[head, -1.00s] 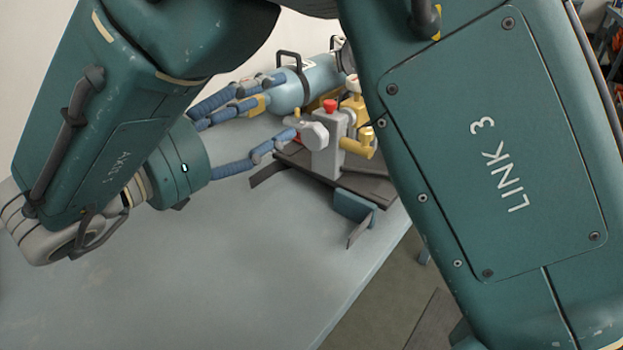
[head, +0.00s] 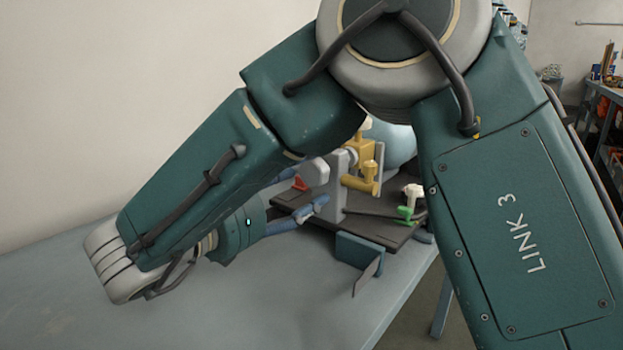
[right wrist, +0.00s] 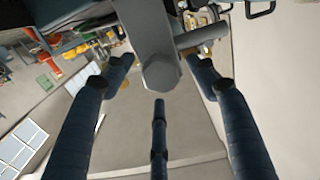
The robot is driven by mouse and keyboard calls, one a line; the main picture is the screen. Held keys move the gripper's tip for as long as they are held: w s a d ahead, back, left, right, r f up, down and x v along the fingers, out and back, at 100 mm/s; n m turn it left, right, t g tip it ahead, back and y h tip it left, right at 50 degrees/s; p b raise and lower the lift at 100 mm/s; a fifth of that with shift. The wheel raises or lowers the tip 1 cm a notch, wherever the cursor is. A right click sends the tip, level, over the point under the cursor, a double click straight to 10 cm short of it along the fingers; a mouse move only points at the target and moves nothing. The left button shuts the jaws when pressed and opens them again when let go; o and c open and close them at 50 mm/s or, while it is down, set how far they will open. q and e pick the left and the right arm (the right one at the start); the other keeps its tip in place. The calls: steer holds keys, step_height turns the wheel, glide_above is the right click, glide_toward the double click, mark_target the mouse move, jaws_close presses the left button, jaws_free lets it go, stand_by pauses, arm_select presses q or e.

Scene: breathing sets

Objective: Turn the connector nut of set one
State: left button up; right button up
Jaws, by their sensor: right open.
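The grey connector nut (head: 315,172) sticks out to the left from the upright grey block (head: 335,190) of a breathing set. In the right wrist view the nut (right wrist: 161,73) is a hexagonal end near the middle. My right gripper (right wrist: 160,76) is open, with two dark blue fingers on either side of the nut and a third below; I see no contact. In the head view one blue finger of the right gripper (head: 300,214) shows below and left of the nut. My left gripper is not in view.
The set has a yellow valve (head: 362,176), a dark base plate (head: 385,226) and a light blue cylinder (head: 400,145), partly hidden by my arm. A teal bracket (head: 360,252) stands at the plate's front. The grey table (head: 200,310) is clear at front left.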

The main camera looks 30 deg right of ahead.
steer(key=shift+x, duration=1.25)
steer(key=c, duration=1.2)
